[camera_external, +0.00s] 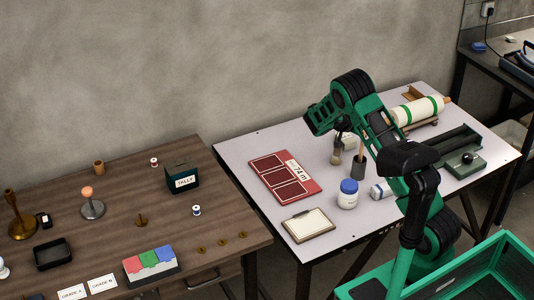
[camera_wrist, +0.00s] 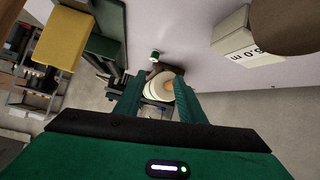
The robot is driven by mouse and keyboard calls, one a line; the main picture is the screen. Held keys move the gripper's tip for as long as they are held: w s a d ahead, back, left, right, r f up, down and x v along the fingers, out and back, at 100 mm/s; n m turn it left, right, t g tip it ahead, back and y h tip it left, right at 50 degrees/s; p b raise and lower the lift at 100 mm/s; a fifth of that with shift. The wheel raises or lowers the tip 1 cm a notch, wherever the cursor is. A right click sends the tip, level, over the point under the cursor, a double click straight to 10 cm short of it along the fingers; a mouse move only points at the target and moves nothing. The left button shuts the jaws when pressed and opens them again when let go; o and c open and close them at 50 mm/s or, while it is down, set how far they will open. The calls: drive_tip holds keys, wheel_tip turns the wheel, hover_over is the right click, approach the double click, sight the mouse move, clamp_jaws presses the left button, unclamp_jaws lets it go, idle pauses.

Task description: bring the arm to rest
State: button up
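My green arm (camera_external: 375,122) rises from the lower right and bends over the pale table (camera_external: 240,148). In the external view its fingers cannot be told apart clearly. In the wrist view my gripper (camera_wrist: 157,77) shows two green fingers standing apart. A white round thing with an orange middle (camera_wrist: 160,86) shows between or beyond them. I cannot tell its distance, and nothing looks clamped.
The pale table holds a red board (camera_external: 285,176), a clipboard (camera_external: 308,225), a blue-lidded jar (camera_external: 348,194), a dark cup (camera_external: 357,168) and a green-banded roll (camera_external: 418,110). A brown table (camera_external: 110,240) with small items stands left. A green bin (camera_external: 480,275) is at lower right.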

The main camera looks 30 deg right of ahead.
drive_tip(key=s+a+r+n+g+y, duration=0.1)
drive_tip(key=s+r+n+y, duration=0.15)
drive_tip(key=s+r, duration=0.6)
drive_tip(key=s+a+r+n+y, duration=0.1)
drive_tip(key=s+r+y, duration=0.3)
drive_tip(key=s, duration=0.9)
drive_tip(key=s+a+n+y, duration=0.1)
drive_tip(key=s+a, duration=0.3)
drive_tip(key=s, duration=0.4)
drive_tip(key=s+a+r+n+y, duration=0.1)
drive_tip(key=s+a, duration=0.3)
drive_tip(key=s, duration=0.4)
drive_tip(key=s+a+r+n+y, duration=0.1)
drive_tip(key=s+a+n+y, duration=0.2)
drive_tip(key=s, duration=0.5)
drive_tip(key=shift+s+a, duration=0.25)
drive_tip(key=shift+a, duration=0.6)
